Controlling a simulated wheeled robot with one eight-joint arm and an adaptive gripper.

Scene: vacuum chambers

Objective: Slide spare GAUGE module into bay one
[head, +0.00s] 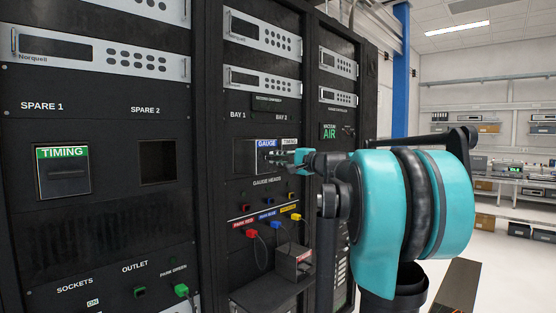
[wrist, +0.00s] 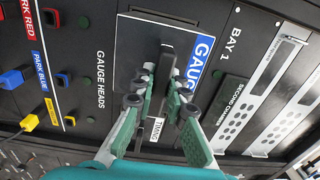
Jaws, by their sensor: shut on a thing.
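The GAUGE module (head: 266,144), a dark box with a blue label, is at the bay row of the middle rack. Its black face (wrist: 142,40) and blue label (wrist: 201,55) fill the middle of the wrist view. My gripper (head: 281,157) is shut on the module's dark handle; the teal fingers (wrist: 164,90) close around it in the wrist view. A dark part of bay one (head: 243,156) shows left of the module, below the BAY 1 label. I cannot tell whether the module has entered the bay. A TIMING module (head: 289,142) is in bay two, partly hidden by my gripper.
On the left rack, another TIMING module (head: 63,172) sits in SPARE 1, and SPARE 2 (head: 158,162) is an empty opening. Red, blue and yellow plugs (head: 276,226) with cables are below the bays. A small box stands on a shelf (head: 270,292) below.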

